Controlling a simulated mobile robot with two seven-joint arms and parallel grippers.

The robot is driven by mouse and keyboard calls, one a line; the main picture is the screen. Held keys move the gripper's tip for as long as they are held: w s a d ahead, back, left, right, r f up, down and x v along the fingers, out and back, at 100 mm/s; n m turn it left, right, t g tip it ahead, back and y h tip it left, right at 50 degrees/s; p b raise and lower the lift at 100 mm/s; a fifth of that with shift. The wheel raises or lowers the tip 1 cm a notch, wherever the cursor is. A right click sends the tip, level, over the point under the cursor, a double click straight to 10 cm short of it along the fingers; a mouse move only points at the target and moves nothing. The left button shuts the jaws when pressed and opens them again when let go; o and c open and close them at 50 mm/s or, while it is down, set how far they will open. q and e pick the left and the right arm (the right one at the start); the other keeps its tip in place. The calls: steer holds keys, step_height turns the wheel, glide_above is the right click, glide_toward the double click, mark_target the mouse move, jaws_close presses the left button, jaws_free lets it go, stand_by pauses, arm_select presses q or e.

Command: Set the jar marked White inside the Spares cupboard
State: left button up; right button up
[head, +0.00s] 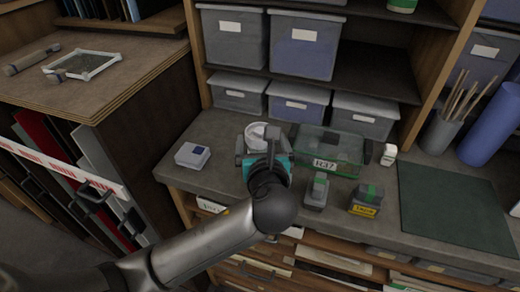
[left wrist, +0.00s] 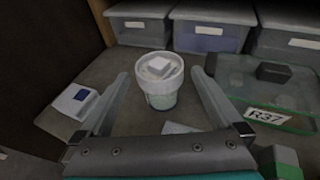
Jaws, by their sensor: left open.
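A pale jar with a white lid (left wrist: 158,82) stands upright on the grey worktop. Its top also shows in the head view (head: 256,130), partly hidden by my left gripper. No word can be read on it. My left gripper (head: 262,148) is open, its fingers pointing at the jar. In the left wrist view the fingertips (left wrist: 160,88) appear on either side of the jar, with gaps at both sides. I cannot tell how deep the jar sits between them. My right gripper is not in view. No cupboard marked Spares can be made out.
A green-tinted clear box marked R37 (head: 328,150) stands close right of the jar. A white-and-blue block (head: 192,155) lies to the left. Two small dark-and-green items (head: 317,190) (head: 366,200) are near the front edge. Grey bins (head: 238,93) line the back; a green mat (head: 455,208) lies right.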

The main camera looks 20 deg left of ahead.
mark_target(261, 136)
arm_select(q)
steer(key=b+x, duration=0.1)
steer(key=x, duration=0.4)
steer(key=shift+c, duration=0.2)
steer(key=shift+f, duration=0.1)
jaws_close()
stand_by(0.5)
